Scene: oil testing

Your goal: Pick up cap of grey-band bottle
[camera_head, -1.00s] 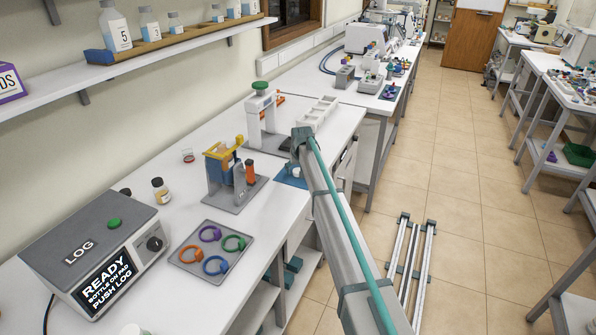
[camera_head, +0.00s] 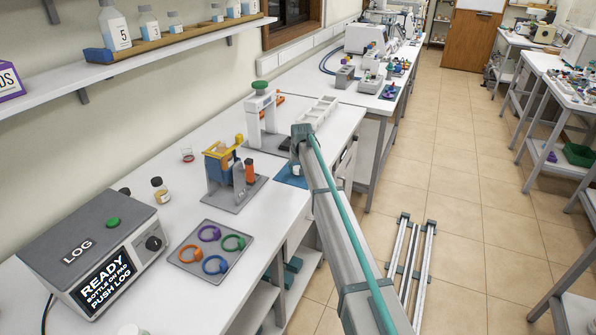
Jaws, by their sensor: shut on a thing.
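My gripper (camera_head: 295,160) points down at the far end of my arm, over the blue mat (camera_head: 288,178) on the bench. My own arm hides most of it, and its fingers are very small here. It is shut on a small white piece (camera_head: 297,170), which looks like a cap. I cannot make out a grey band or the bottle it belongs to. A small bottle with amber contents and a dark cap (camera_head: 159,189) stands upright on the left of the bench, apart from my gripper.
A grey stand with a yellow top (camera_head: 222,150) and an orange-topped post is left of my gripper. A white press with a green knob (camera_head: 261,88) and a white tray (camera_head: 318,112) are behind. A grey tray of coloured rings (camera_head: 210,226) and the LOG box (camera_head: 80,240) are nearer.

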